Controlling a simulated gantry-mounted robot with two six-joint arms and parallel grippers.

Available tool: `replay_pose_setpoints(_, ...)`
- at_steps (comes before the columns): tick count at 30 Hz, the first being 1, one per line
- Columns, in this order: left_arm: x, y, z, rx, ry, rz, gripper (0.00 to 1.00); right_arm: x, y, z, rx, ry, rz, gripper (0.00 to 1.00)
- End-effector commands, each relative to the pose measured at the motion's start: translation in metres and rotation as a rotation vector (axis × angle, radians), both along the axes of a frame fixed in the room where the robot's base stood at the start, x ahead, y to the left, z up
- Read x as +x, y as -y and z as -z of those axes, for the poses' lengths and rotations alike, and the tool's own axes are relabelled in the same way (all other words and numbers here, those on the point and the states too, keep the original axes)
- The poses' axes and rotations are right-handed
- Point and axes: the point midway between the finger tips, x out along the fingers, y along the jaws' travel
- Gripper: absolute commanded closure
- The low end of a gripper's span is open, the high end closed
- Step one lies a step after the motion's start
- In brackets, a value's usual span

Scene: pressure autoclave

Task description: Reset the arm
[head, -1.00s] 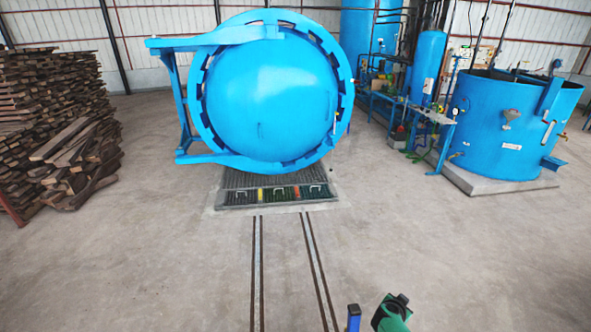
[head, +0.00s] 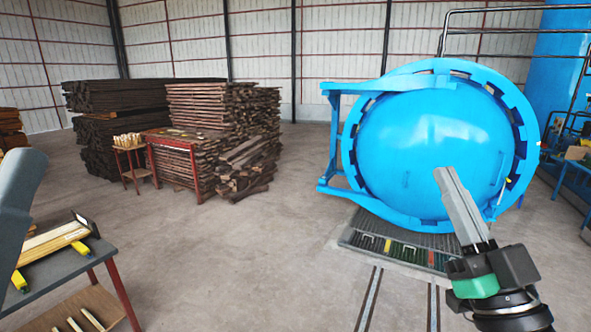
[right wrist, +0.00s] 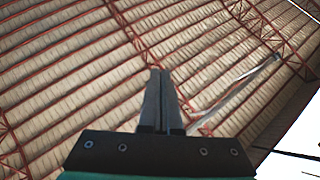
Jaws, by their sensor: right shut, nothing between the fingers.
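My right gripper (head: 442,173) shows at the lower right of the head view, its long grey fingers pointing up. They are shut together with nothing between them. In the right wrist view the fingers (right wrist: 161,74) also lie side by side, pointing at the roof. In the head view the gripper overlaps the right part of the blue autoclave (head: 415,150) without visibly touching it. A dark grey shape at the left edge seems to be part of my left gripper (head: 22,185). It is cut off by the frame, so its jaws cannot be read.
A workbench (head: 70,268) with light boards stands at the lower left, close to the grey shape. Timber stacks (head: 235,115) stand farther back. Floor rails (head: 368,298) lead toward the autoclave. Open concrete floor (head: 250,260) lies between bench and autoclave. Roof beams (right wrist: 140,40) fill the wrist view.

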Motion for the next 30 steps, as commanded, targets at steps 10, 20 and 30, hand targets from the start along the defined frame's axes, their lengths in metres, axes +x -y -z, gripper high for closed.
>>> replay_pose_setpoints(10, 0.000, 0.000, 0.000, 0.000, 0.000, 0.000, 0.28, -0.143, -0.037, -0.071, 0.045, 0.100, 0.080, 1.00)
replay_pose_setpoints(20, 0.000, 0.000, -0.114, 0.000, 0.001, 0.000, 0.28, -0.141, -0.034, -0.183, 0.050, 0.091, 0.087, 1.00)
replay_pose_setpoints(30, 0.000, 0.000, -0.149, 0.000, 0.000, 0.000, 0.28, -0.140, -0.034, -0.218, 0.049, 0.091, 0.087, 1.00)
